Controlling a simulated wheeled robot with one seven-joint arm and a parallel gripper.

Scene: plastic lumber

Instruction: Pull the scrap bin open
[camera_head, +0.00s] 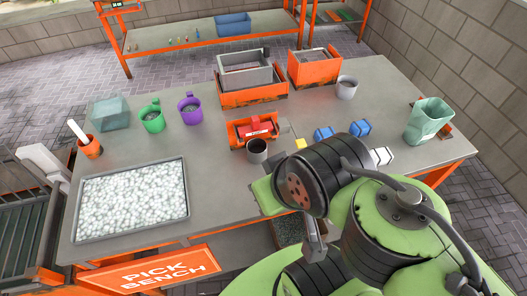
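A bin with dark grey granular contents (290,229) shows at the front edge of the bench, below the top's level; it looks like the scrap bin. Its front and any handle are hidden by my arm. My green and dark arm fills the lower right. A grey part at the end of the arm, seemingly my gripper (315,243), hangs down just right of the bin's contents. I cannot tell whether it touches the bin. Its fingers are too hidden to tell open from shut.
An orange "PICK BENCH" sign (155,272) hangs at the front left.

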